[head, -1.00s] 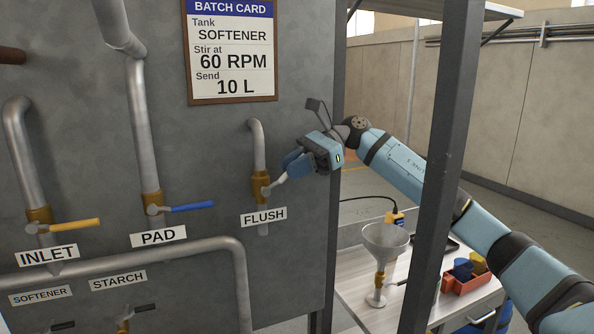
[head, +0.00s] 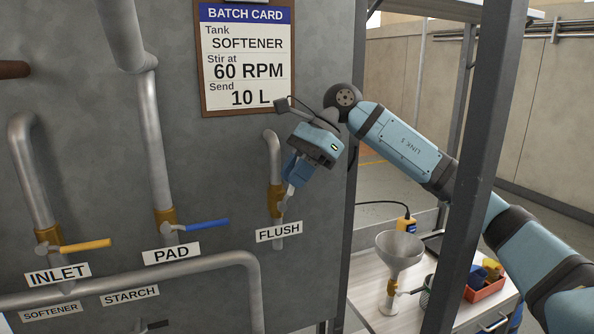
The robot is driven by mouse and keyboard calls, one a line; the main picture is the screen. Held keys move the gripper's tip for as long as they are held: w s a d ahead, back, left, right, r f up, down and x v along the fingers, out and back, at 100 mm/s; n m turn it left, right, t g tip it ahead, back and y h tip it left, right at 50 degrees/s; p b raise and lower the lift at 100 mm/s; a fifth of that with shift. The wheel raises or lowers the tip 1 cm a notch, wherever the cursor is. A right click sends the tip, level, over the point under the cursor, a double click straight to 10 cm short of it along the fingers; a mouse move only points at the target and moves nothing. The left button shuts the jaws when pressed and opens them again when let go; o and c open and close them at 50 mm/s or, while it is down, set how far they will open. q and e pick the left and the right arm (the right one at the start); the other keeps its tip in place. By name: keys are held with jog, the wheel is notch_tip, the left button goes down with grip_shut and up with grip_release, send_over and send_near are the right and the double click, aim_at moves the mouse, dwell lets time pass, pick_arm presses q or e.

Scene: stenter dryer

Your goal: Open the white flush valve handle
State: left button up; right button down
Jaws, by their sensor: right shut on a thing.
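The white flush valve handle (head: 287,194) is on the brass flush valve (head: 276,200), on the short grey pipe above the FLUSH label (head: 279,232). Its visible part slants steeply up and slightly right from the valve, close to the line of the pipe. My right gripper (head: 291,182) comes in from the upper right and is shut on the handle, with its blue fingers hiding the outer end. My left gripper is not in view.
The PAD valve with its blue handle (head: 207,225) and the INLET valve with its yellow handle (head: 86,245) are to the left. A dark upright post (head: 478,170) stands in front of my right arm. A funnel (head: 400,250) stands on the bench at lower right.

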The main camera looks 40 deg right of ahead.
dwell(0.3)
jog(key=c, duration=1.1)
grip_release()
jog(key=shift+a, duration=0.1)
jog(key=b+v, duration=0.2)
jog(key=v, duration=1.1)
jog(key=shift+d+r, duration=0.25)
jog(key=shift+r, duration=0.1)
